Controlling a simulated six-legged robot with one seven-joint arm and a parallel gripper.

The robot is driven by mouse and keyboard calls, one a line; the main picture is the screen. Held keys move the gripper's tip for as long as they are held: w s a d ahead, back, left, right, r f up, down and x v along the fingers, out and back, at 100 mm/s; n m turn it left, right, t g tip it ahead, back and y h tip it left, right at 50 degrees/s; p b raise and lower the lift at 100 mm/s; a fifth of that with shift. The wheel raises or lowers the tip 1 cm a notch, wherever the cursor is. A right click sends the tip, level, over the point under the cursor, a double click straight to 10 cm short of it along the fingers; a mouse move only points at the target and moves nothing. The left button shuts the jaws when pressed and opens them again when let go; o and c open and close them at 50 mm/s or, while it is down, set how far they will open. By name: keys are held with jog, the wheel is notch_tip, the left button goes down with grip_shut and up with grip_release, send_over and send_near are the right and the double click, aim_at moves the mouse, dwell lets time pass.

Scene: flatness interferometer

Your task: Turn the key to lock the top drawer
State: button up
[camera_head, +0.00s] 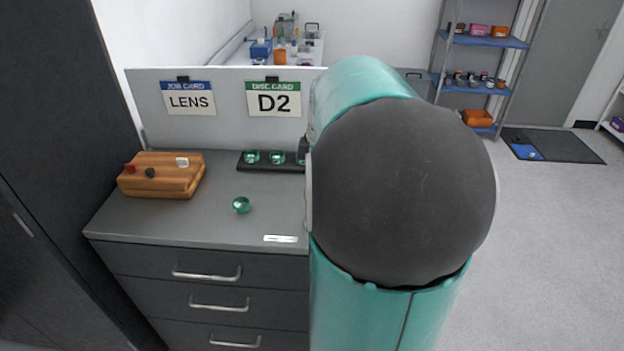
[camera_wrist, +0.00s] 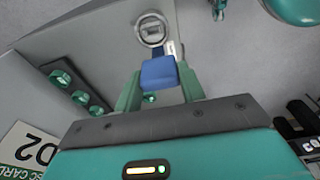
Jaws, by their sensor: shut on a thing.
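A blue key (camera_wrist: 160,73) sits between the green fingers of my gripper (camera_wrist: 160,68) in the wrist view, and the gripper is shut on it. A round silver lock (camera_wrist: 152,29) with a slot shows just beyond the key. I cannot tell whether the key's tip is in the slot. The top drawer (camera_head: 140,264) of the grey cabinet looks shut in the head view, with a silver handle (camera_head: 207,272). My arm hides the lock, the key and the gripper there.
On the cabinet top (camera_head: 185,228) are a wooden block (camera_head: 160,182), a loose green lens (camera_head: 241,204) and a black rack (camera_head: 263,167) of green lenses. A panel with LENS (camera_head: 190,102) and D2 (camera_head: 274,103) cards stands behind. Open floor (camera_head: 535,220) lies right.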

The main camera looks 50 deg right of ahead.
jog(key=shift+w+d+f, duration=0.2)
jog(key=shift+w+d, duration=0.1)
jog(key=shift+s+d, duration=0.1)
jog(key=shift+d, duration=0.15)
jog(key=shift+a, duration=0.2)
jog(key=shift+f, duration=3.2)
jog(key=shift+f, duration=1.35)
